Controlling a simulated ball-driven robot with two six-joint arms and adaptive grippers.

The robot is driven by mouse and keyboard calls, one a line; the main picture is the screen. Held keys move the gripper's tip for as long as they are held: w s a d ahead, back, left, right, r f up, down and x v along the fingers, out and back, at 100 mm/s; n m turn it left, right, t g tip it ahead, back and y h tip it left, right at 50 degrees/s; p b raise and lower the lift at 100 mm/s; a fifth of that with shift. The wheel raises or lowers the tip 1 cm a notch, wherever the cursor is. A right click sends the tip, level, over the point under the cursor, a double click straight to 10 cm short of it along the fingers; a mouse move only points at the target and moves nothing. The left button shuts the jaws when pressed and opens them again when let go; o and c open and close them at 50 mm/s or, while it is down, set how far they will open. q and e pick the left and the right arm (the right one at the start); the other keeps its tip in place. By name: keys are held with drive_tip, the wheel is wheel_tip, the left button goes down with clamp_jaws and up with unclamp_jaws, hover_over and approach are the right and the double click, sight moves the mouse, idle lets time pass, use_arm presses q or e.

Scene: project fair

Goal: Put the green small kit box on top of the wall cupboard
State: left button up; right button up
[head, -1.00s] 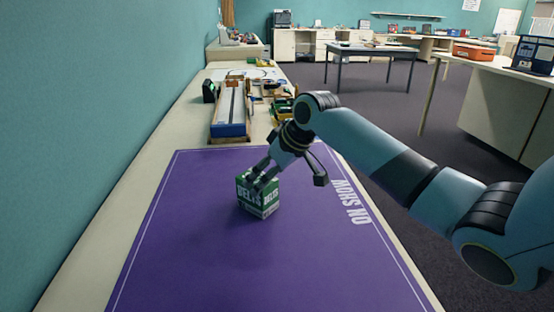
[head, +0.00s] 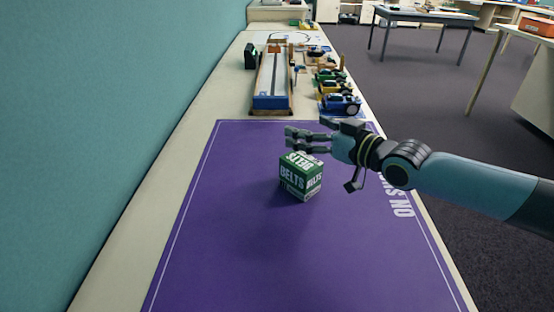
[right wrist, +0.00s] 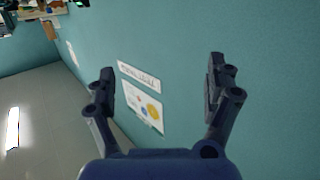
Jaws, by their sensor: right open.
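The green small kit box (head: 300,178), marked BELTS in white, stands upright on the purple mat (head: 270,255). My right gripper (head: 291,138) is just behind and above the box in the head view, pointing left. Its fingers are apart and empty. My left gripper is not in view. I see no wall cupboard in the frames of now.
A blue-ended wooden track (head: 272,80) and several toy vehicles (head: 338,95) stand on the counter beyond the mat. The teal wall (head: 110,120) borders the counter on the left; open floor lies right. Posters (right wrist: 142,105) hang on the wall in the wrist view.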

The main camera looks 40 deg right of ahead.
drive_tip(key=g, duration=0.2)
approach(304, 161)
drive_tip(key=b+x, duration=0.1)
drive_tip(key=x, duration=0.1)
drive_tip(key=f+b+x, duration=0.1)
drive_tip(key=b+x, duration=0.1)
drive_tip(key=x, duration=0.1)
drive_tip(key=shift+s+a+r, duration=0.1)
drive_tip(key=shift+s+a, duration=0.05)
drive_tip(key=shift+a, duration=0.05)
drive_tip(key=shift+w+b, duration=0.5)
drive_tip(key=b+x, duration=0.3)
drive_tip(key=x, duration=0.1)
drive_tip(key=shift+w+d+b, duration=0.1)
drive_tip(key=shift+w+b, duration=0.05)
drive_tip(key=shift+b, duration=0.25)
drive_tip(key=shift+w, duration=0.4)
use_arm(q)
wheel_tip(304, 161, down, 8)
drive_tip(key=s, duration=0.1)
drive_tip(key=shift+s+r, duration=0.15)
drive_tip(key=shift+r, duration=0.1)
use_arm(e)
drive_tip(key=c, duration=1.4)
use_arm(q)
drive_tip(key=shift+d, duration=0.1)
use_arm(e)
drive_tip(key=shift+r, duration=0.1)
